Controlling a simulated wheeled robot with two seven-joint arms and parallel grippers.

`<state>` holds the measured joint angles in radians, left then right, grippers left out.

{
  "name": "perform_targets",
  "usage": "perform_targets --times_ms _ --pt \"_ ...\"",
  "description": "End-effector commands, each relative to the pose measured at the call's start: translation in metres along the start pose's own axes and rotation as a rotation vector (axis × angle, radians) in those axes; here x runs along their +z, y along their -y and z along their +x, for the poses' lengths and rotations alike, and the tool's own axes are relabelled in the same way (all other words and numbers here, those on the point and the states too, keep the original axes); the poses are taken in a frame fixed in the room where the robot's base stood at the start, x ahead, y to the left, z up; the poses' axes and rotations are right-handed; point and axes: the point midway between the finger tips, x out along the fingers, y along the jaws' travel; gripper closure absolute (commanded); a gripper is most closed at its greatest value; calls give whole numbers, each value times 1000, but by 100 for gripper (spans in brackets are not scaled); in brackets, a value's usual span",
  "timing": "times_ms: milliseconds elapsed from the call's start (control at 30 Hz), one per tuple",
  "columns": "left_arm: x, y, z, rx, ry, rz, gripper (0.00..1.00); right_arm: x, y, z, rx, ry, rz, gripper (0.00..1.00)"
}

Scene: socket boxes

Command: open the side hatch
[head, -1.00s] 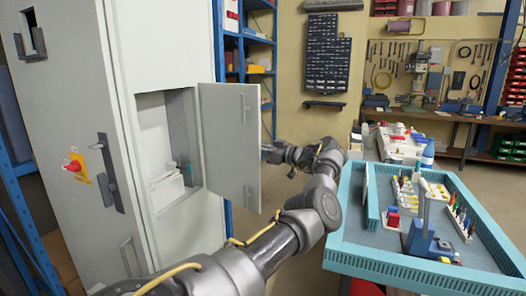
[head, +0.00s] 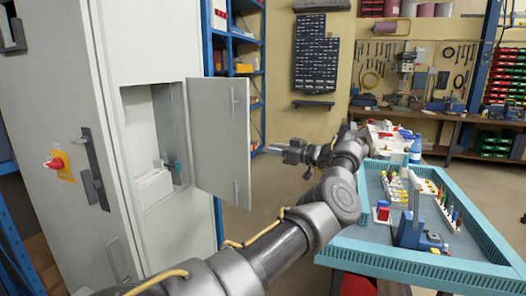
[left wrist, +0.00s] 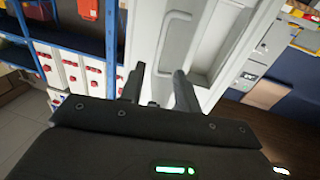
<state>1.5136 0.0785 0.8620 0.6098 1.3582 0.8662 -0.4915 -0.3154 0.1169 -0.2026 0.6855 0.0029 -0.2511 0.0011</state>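The side hatch (head: 212,135) is a light grey door panel on the tall grey cabinet (head: 150,45). It stands swung open to the right of a recess, with slim handles on its visible face. My left gripper (head: 268,150) is just right of the hatch's free edge, fingers pointing left, apart from it in the picture. In the left wrist view my left gripper (left wrist: 160,85) has its two dark fingers apart with nothing between them. A light grey panel with a handle (left wrist: 188,58) shows beyond them. My right gripper is not in view.
The recess holds a white box (head: 153,188). A red switch (head: 56,163) and dark latch handle (head: 95,170) are on the cabinet front. A teal-rimmed tray table (head: 400,262) stands right, beside my arm. Blue shelves (head: 237,50) stand behind.

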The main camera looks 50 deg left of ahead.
Motion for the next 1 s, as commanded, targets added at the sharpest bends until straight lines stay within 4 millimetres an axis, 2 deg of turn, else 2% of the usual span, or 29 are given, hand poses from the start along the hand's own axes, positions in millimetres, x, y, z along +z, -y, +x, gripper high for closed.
perform_targets --times_ms 133,400,567,667,767,900,1000 --pt "2 0 -9 1 0 0 68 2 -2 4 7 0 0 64" --pt "3 0 -11 0 -1 0 68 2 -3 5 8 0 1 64" --pt "14 0 -5 3 1 -10 88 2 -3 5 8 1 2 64" --pt "42 -2 7 22 6 -42 100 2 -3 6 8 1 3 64" --pt "82 -6 26 75 9 -99 100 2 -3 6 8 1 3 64" --pt "134 -12 49 235 2 -184 100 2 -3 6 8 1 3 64" --pt "164 -18 50 399 2 -210 100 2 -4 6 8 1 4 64"
